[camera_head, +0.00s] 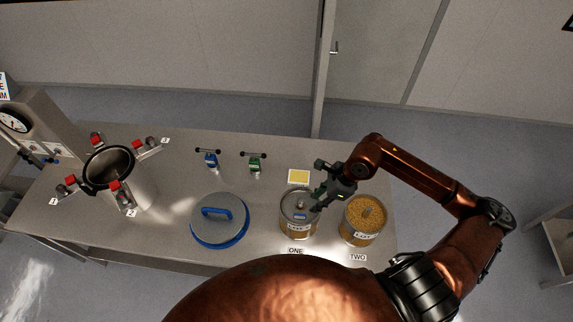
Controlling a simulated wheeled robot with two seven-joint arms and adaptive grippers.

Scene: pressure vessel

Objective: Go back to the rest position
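My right arm, copper-coloured, comes in from the right. Its gripper (316,184) is over the table, above and just beside the canister labelled ONE (298,225). Its two dark fingers are spread apart with nothing seen between them. The canister has a grey top with a small knob, and the gripper covers part of its right edge. The canister TWO (362,232), filled with yellow-brown grains, stands to the right, below my forearm. My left gripper is not in view.
A shelf (555,235) stands at the far right.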

